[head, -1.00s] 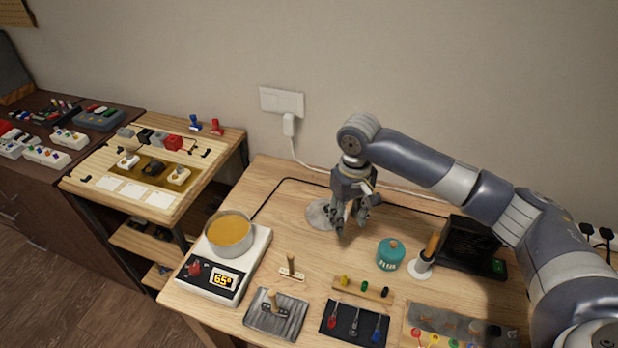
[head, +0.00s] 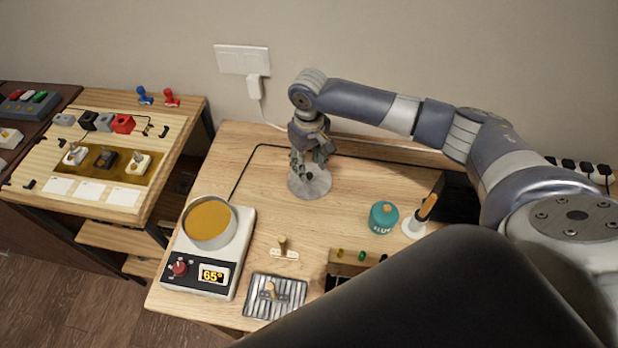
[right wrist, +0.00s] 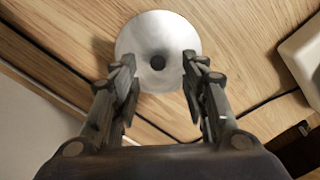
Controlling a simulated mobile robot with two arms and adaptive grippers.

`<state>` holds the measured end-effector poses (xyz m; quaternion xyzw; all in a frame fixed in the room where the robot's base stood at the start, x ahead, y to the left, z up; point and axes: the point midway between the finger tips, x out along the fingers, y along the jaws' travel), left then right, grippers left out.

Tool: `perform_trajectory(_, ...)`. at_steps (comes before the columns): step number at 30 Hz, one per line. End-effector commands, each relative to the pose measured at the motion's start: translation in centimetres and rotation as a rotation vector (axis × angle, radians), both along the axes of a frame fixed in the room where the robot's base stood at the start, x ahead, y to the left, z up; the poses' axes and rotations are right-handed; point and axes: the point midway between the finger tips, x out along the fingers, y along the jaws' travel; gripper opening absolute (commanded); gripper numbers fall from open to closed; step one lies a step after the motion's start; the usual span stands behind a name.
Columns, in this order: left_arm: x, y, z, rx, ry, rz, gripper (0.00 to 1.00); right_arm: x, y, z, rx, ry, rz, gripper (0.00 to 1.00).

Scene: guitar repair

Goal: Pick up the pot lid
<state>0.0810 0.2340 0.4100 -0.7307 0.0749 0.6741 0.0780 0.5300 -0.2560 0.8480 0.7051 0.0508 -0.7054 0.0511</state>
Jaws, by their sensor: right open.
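The pot lid (head: 309,187) is a round grey disc lying flat on the wooden workbench near the wall. In the right wrist view the lid (right wrist: 150,28) shows pale and shiny, with a dark round knob (right wrist: 158,62) at its middle. My right gripper (head: 309,166) is just above the lid, pointing down. In the right wrist view its two fingers are apart, one on each side of the knob, with nothing held. Whether the fingertips touch the lid cannot be told. My left gripper is not in view.
A pot (head: 209,224) of amber liquid sits on a heater (head: 239,247) reading 65°. A teal jar (head: 383,217) and an orange-handled tool (head: 426,208) stand right of the lid. A black cable (head: 246,168) runs behind it. A large dark shape covers the lower right.

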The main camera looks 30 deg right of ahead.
Motion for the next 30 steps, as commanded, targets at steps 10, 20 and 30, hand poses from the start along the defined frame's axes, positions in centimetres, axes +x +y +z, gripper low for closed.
perform_trajectory(10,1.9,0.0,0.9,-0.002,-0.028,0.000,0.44,0.2,-0.2,-3.9,0.000,0.001,0.000,0.41)
perform_trajectory(20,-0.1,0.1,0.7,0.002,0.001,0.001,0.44,0.2,-0.2,-3.9,0.000,0.001,0.001,0.12)
perform_trajectory(30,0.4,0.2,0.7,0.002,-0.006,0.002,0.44,0.2,-0.2,-3.9,0.000,0.000,0.001,0.00)
